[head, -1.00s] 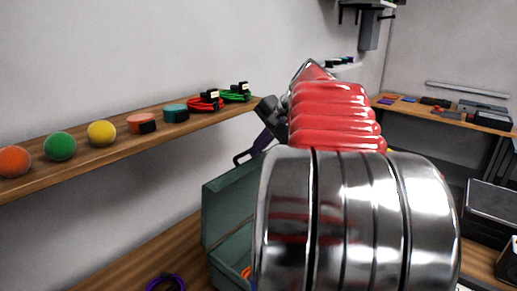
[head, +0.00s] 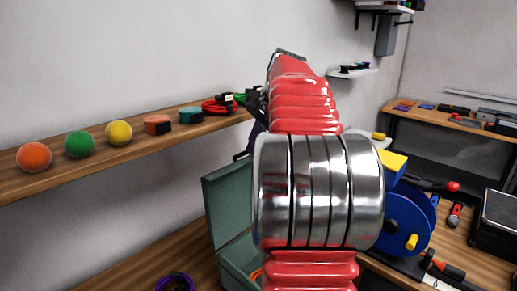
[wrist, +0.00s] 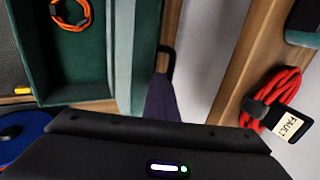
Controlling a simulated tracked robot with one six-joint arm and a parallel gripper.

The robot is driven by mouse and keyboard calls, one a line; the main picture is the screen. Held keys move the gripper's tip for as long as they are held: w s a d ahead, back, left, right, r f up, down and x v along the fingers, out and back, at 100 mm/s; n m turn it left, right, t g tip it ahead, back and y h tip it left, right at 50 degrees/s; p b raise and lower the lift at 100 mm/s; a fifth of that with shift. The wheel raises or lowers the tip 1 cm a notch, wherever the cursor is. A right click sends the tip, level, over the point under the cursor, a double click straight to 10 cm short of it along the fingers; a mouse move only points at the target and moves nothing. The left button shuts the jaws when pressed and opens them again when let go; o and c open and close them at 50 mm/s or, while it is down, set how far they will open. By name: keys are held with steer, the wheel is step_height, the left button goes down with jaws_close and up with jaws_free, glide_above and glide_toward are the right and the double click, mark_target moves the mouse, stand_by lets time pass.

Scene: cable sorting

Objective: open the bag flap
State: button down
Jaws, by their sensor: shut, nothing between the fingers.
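My gripper (head: 257,104) is shut and empty, partly hidden behind my arm near the shelf's right end. I cannot tell whether it touches the purple piece.
A green box (head: 228,205) with its lid raised stands below. A wooden shelf (head: 60,180) holds balls, small blocks and red cable (wrist: 283,92) with a FAULT tag. A blue reel (head: 408,222) stands right of my arm. Purple cable (head: 175,282) lies on the bench.

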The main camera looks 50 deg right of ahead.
steer(key=shift+w+f, duration=0.8)
steer(key=shift+w, duration=0.05)
steer(key=shift+r, duration=0.1)
steer(key=w+v, duration=0.1)
steer(key=v, duration=1.3)
steer(key=shift+r, duration=0.35)
